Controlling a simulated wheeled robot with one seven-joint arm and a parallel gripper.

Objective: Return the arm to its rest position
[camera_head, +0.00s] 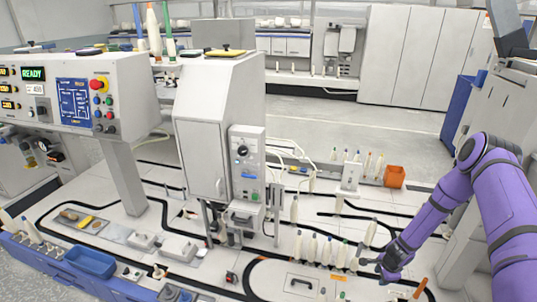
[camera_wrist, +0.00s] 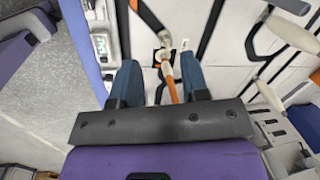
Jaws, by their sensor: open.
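My purple arm (camera_head: 432,212) reaches in from the right side of the head view, bent at the elbow and pointing down over the front right of the white table. My gripper (camera_head: 372,264) is low, close to the row of cream bobbins. In the wrist view my gripper (camera_wrist: 162,68) has its two blue-grey fingers spread apart. A thin orange peg with a pale top (camera_wrist: 168,75) shows between the fingers in that view. I cannot tell its distance from them. No object is seen gripped.
Several cream bobbins (camera_head: 313,249) stand on the table left of my gripper. A tall white machine (camera_head: 205,150) and a control panel (camera_head: 75,95) stand further left. An orange box (camera_head: 394,176) is behind my arm. Open floor (camera_head: 330,112) lies beyond the table.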

